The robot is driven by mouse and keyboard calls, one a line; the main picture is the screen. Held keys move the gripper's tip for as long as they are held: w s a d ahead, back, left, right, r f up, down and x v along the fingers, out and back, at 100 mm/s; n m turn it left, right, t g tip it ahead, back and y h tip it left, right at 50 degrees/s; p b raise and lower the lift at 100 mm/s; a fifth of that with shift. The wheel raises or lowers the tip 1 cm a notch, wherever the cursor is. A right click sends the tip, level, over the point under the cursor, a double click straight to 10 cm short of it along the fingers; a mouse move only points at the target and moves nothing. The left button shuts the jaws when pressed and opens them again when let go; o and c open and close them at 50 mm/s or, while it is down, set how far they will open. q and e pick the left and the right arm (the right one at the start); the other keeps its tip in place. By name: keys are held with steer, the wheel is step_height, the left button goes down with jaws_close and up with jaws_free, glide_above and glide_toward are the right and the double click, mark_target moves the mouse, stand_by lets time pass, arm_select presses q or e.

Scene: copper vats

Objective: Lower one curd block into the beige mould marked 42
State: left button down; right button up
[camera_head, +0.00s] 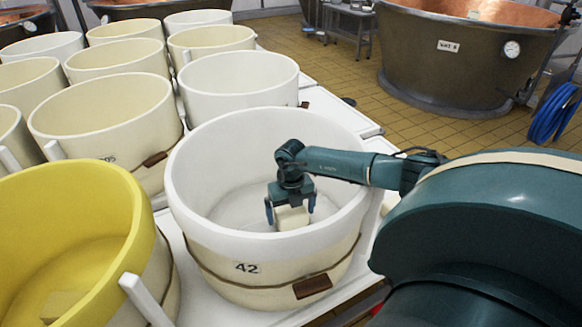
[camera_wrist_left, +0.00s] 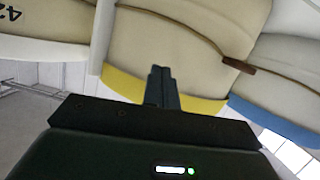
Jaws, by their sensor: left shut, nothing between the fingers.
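The mould marked 42 (camera_head: 345,215) is a beige tub with a white rim, standing front centre in the head view. My right gripper (camera_head: 291,208) is down inside it, with one finger on each side of a pale curd block (camera_head: 292,218), shut on it. The block is inside the mould, below rim level; whether it touches the floor of the mould I cannot tell. My left gripper (camera_wrist_left: 160,75) is shut and empty in the left wrist view, near beige mould walls. Part of the 42 marking (camera_wrist_left: 12,15) shows upside down there.
A yellow mould (camera_head: 110,225) stands close on the left, with a pale block (camera_head: 62,304) inside. Several cream and white moulds (camera_head: 105,105) fill the white table behind. A copper vat (camera_head: 465,50) and a blue hose (camera_head: 553,112) are at the back right, beyond open tiled floor.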

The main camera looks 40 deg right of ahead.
stand_by(0.3)
steer(key=shift+r, duration=0.1)
step_height(320, 180, up, 4)
steer(key=shift+p, duration=0.45)
arm_select(q)
steer(key=shift+w+d+r+p, duration=0.15)
steer(key=shift+r+p, duration=0.05)
steer(key=shift+p, duration=0.25)
arm_select(e)
step_height(320, 180, up, 9)
